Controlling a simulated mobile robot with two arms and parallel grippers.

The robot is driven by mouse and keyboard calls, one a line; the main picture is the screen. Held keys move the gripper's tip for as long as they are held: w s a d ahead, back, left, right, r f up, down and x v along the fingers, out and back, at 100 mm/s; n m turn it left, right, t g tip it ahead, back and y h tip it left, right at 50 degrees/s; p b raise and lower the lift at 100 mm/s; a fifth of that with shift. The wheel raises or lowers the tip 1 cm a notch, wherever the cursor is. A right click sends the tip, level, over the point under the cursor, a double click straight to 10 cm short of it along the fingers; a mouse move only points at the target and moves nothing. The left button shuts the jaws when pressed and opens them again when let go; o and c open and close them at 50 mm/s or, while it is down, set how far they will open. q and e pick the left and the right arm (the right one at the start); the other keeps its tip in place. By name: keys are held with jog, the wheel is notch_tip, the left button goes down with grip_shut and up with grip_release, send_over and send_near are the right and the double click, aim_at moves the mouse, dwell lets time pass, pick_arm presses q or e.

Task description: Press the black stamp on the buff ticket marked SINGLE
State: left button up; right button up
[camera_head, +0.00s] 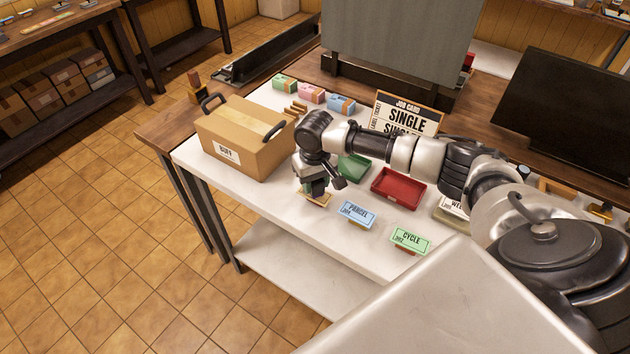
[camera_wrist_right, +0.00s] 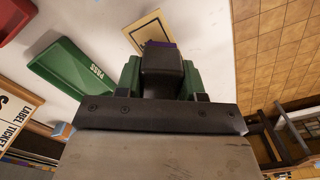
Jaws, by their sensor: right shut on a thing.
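My right gripper (camera_head: 315,187) is low over the front of the white table. In the right wrist view the gripper (camera_wrist_right: 162,78) is shut on the black stamp (camera_wrist_right: 162,65), a dark block with a purple strip at its far end. Green parts show on both sides of it. A buff-edged ticket (camera_wrist_right: 147,32) lies just beyond the stamp and partly behind it; its print is not readable. In the head view the ticket (camera_head: 318,201) shows below the gripper, mostly covered. I cannot tell whether the stamp touches it. My left gripper is out of view.
A blue PARCEL ticket (camera_head: 357,214) and green CYCLE ticket (camera_head: 410,239) lie to the right along the front edge. A green tray (camera_head: 354,169) and red tray (camera_head: 398,189) stand behind.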

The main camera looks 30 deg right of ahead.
jog(key=shift+f, duration=0.6)
dwell(1.1)
jog(key=shift+r, duration=0.1)
notch_tip(320, 180, up, 7)
jog(key=p, duration=0.8)
dwell(0.4)
